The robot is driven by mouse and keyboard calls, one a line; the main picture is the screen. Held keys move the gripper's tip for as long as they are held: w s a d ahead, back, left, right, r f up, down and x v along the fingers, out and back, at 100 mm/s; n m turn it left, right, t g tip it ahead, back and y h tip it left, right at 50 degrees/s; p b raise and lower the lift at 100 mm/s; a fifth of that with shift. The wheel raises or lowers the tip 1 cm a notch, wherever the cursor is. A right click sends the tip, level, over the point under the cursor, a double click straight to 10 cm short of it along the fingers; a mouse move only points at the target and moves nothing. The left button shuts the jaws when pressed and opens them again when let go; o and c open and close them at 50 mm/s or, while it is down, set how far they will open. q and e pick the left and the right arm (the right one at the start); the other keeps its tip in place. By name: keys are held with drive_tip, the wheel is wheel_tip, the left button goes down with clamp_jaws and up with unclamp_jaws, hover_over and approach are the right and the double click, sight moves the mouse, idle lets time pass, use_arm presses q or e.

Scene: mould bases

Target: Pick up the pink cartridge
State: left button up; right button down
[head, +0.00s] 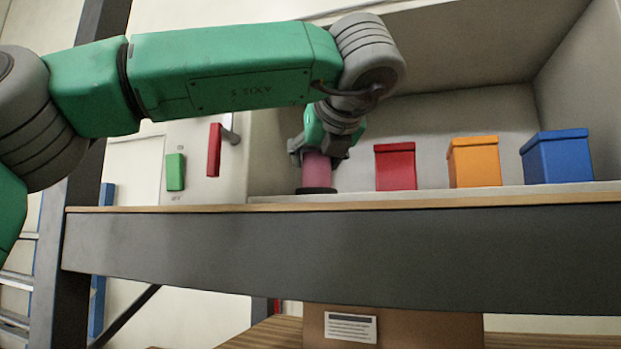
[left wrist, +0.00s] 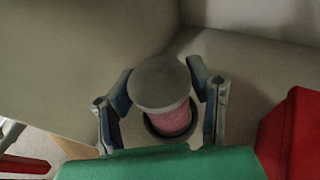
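The pink cartridge (head: 316,168) stands upright in the recess, with a dark base ring on the shelf. In the left wrist view the cartridge (left wrist: 172,121) shows its round grey top cap and part of its pink body. My left gripper (head: 319,152) is over it from above, with one finger on each side. In the left wrist view the left gripper's fingers (left wrist: 162,92) are spread around the cartridge, and a gap shows between the left finger and the pink body. The cap hides part of the fingertips. My right gripper is not in view.
Red (head: 395,168), orange (head: 474,163) and blue (head: 557,158) boxes stand to the right of the cartridge. A green switch (head: 175,172) and a red handle (head: 214,150) are on the panel at left. A cardboard box (head: 430,328) is below the shelf edge (head: 340,240).

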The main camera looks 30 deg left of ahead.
use_arm(q)
drive_tip(key=shift+s+d+r, duration=0.1)
drive_tip(key=shift+d+r, duration=0.05)
drive_tip(key=shift+d, duration=0.55)
drive_tip(key=c, duration=0.6)
drive_tip(key=shift+o, duration=0.4)
drive_tip(key=shift+s+d, duration=0.1)
drive_tip(key=shift+d, duration=0.15)
drive_tip(key=shift+a, duration=0.8)
drive_tip(key=shift+c, duration=0.3)
drive_tip(key=shift+d, duration=0.15)
